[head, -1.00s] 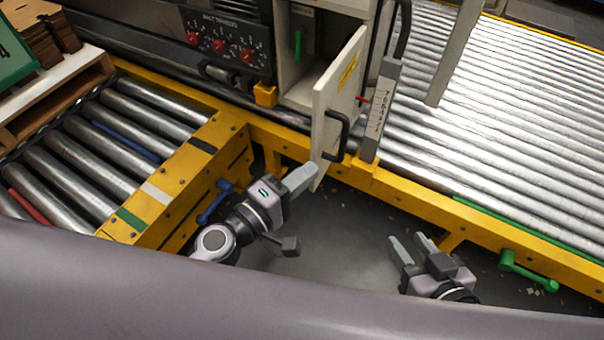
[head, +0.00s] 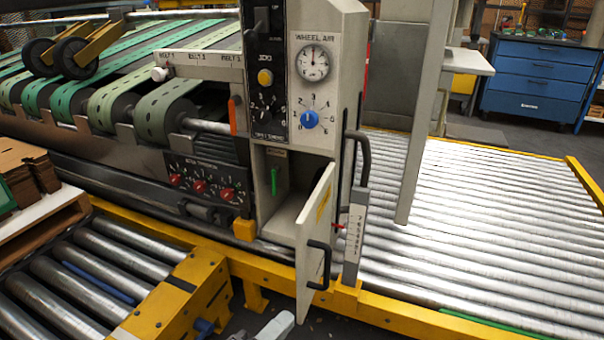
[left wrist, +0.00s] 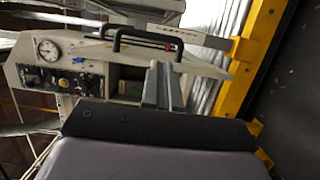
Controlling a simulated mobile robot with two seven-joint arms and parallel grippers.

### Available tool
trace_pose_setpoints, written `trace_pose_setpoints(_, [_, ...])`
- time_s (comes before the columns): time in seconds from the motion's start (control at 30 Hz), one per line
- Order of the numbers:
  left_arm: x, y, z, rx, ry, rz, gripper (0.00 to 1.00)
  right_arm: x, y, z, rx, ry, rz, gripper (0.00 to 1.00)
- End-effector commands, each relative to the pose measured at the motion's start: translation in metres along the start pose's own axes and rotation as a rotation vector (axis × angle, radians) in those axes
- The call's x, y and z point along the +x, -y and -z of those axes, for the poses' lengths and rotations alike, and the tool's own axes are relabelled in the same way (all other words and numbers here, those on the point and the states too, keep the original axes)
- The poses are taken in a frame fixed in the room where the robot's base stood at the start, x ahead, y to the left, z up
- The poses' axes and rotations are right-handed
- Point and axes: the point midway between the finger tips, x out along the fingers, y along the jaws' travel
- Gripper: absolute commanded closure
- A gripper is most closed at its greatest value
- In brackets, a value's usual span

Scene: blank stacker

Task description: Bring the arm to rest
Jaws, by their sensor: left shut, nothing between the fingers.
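My left gripper (head: 278,325) shows only at the bottom edge of the head view, just left of the lower end of the open cabinet door (head: 318,245). Its fingers (left wrist: 163,85) are together and empty in the left wrist view, pointing toward the control cabinet. The rest of the left arm is cut off in the head view. The grey door stands swung open with a black handle (head: 318,265). My right gripper is out of both current views.
The control cabinet (head: 350,50) has a gauge (head: 313,63), a blue knob (head: 310,119) and a green lever (head: 274,181) inside its open compartment. Yellow rails (head: 390,313) edge the roller beds (head: 470,220). A blue drawer chest (head: 540,78) stands at back right.

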Motion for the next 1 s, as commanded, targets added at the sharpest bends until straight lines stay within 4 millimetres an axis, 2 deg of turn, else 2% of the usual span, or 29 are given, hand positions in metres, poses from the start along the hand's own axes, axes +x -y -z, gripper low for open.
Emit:
trace_pose_setpoints(0.17, [-0.013,0.004,-0.008,0.160,0.026,0.039,1.00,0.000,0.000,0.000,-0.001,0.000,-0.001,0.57])
trace_pose_setpoints(0.47, [-0.057,0.020,-0.018,0.702,0.103,0.210,1.00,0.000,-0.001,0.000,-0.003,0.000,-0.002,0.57])
trace_pose_setpoints(0.67, [-0.091,0.029,-0.010,1.059,0.143,0.365,1.00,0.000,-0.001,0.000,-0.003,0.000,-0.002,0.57])
trace_pose_setpoints(0.8, [-0.116,0.031,0.004,1.300,0.164,0.494,1.00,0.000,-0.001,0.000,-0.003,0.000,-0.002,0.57])
trace_pose_setpoints(0.87, [-0.128,0.030,0.012,1.401,0.169,0.555,1.00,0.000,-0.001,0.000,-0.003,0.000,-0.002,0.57])
trace_pose_setpoints(0.9, [-0.128,0.010,0.013,1.390,0.169,0.561,1.00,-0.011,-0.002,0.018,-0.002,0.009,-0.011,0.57])
trace_pose_setpoints(1.0, [-0.132,-0.005,0.017,1.382,0.170,0.584,1.00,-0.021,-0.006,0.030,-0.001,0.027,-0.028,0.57])
